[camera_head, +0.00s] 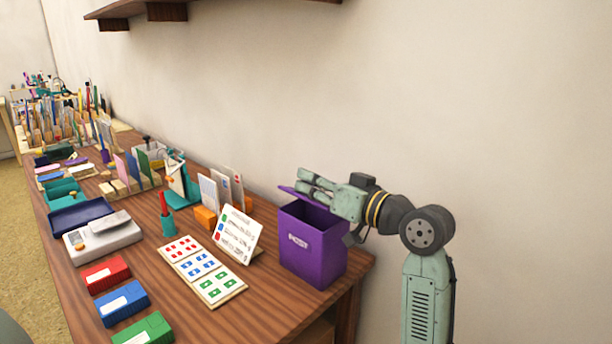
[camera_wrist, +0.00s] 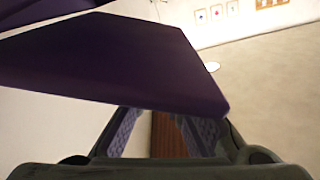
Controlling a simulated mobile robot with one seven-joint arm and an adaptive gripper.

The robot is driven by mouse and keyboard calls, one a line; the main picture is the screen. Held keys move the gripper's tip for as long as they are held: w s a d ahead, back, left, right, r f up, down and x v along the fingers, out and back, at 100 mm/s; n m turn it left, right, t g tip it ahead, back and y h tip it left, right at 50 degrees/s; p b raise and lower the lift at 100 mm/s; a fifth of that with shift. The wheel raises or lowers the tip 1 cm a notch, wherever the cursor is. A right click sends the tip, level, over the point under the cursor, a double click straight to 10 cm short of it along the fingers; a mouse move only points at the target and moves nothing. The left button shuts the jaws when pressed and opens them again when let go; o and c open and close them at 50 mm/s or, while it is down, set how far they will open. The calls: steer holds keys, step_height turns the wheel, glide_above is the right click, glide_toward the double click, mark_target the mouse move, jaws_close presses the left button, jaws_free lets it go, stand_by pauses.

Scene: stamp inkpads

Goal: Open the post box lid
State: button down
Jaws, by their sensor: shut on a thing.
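The purple post box (camera_head: 310,248) stands on the right end of the wooden desk, with a pale label on its front. Its lid (camera_head: 293,192) is raised and tilted, with a gap between it and the box top. My gripper (camera_head: 306,182) is at the lid's upper side, reaching in from the right, and is shut on the lid. In the wrist view the lid (camera_wrist: 120,62) is a large dark purple panel ahead of my gripper (camera_wrist: 168,130). The exact contact is hard to see, and the back of the box is hidden.
On the desk (camera_head: 190,268), a stamp sheet (camera_head: 203,270) and a leaning sign card (camera_head: 238,234) stand left of the box. Red (camera_head: 106,274), blue (camera_head: 122,303) and green (camera_head: 143,330) inkpads lie at the front. The wall is close behind; a shelf (camera_head: 200,10) hangs above left.

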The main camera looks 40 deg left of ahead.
steer(key=w+r+m+p, duration=0.1)
steer(key=m+p, duration=0.1)
steer(key=w+r+m+p, duration=0.1)
steer(key=w+p, duration=0.1)
steer(key=shift+d+m, duration=0.2)
steer(key=shift+m, duration=0.2)
steer(key=w+m+p, duration=0.2)
steer(key=shift+d+r+m+p, duration=0.1)
steer(key=shift+m+p, duration=0.3)
steer(key=shift+m, duration=0.9)
steer(key=shift+w+d+f+p, duration=0.15)
steer(key=shift+w+f, duration=0.25)
steer(key=shift+w, duration=0.6)
steer(key=shift+w+f+p, duration=0.25)
steer(key=shift+w+f, duration=0.1)
steer(key=shift+w, duration=0.65)
steer(key=shift+w+f, duration=0.1)
steer(key=shift+w, duration=0.05)
